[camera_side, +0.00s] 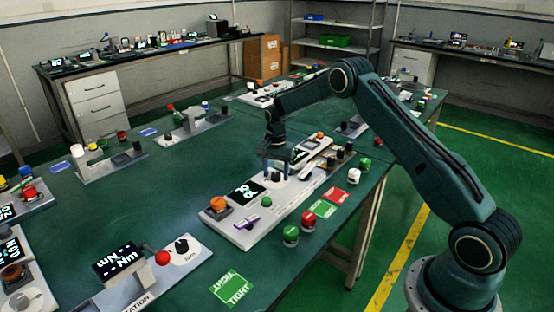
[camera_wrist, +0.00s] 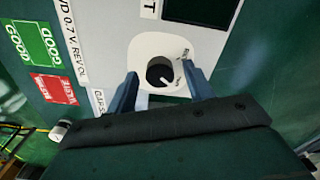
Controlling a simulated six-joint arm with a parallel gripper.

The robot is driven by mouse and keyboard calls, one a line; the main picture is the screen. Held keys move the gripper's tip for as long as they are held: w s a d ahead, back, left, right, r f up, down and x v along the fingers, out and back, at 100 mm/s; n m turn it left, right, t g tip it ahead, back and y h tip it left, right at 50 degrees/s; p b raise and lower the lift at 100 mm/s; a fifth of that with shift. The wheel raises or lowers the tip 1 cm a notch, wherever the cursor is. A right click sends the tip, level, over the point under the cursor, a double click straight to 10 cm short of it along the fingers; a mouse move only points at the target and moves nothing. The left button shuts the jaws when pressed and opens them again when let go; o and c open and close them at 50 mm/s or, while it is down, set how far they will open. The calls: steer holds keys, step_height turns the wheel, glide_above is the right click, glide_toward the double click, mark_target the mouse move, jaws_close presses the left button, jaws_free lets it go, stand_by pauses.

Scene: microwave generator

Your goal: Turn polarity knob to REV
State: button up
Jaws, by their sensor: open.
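The polarity knob is a round black knob (camera_wrist: 160,72) with a white pointer line, on a white plate (camera_wrist: 143,47) in the wrist view. Its pointer slants toward the lower right of that view. Small dark marks beside the knob are too small to read. My gripper (camera_wrist: 161,88) is open, with one finger on each side of the knob; contact cannot be told. In the side view my gripper (camera_side: 276,168) points down over the white panel (camera_side: 290,195), with a dark knob (camera_side: 276,177) at its fingertips.
The panel also carries a lit display (camera_side: 246,192), an orange button (camera_side: 218,203), a green button (camera_side: 266,202) and a purple switch (camera_side: 246,222).

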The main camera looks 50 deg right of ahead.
steer(key=shift+c, duration=0.2)
steer(key=c, duration=0.9)
steer(key=shift+c, duration=0.2)
steer(key=shift+n, duration=0.4)
steer(key=n, duration=0.5)
steer(key=shift+n, duration=0.4)
steer(key=n, duration=0.3)
steer(key=shift+n, duration=0.3)
steer(key=shift+w+r+n, duration=0.1)
steer(key=shift+n, duration=1.7)
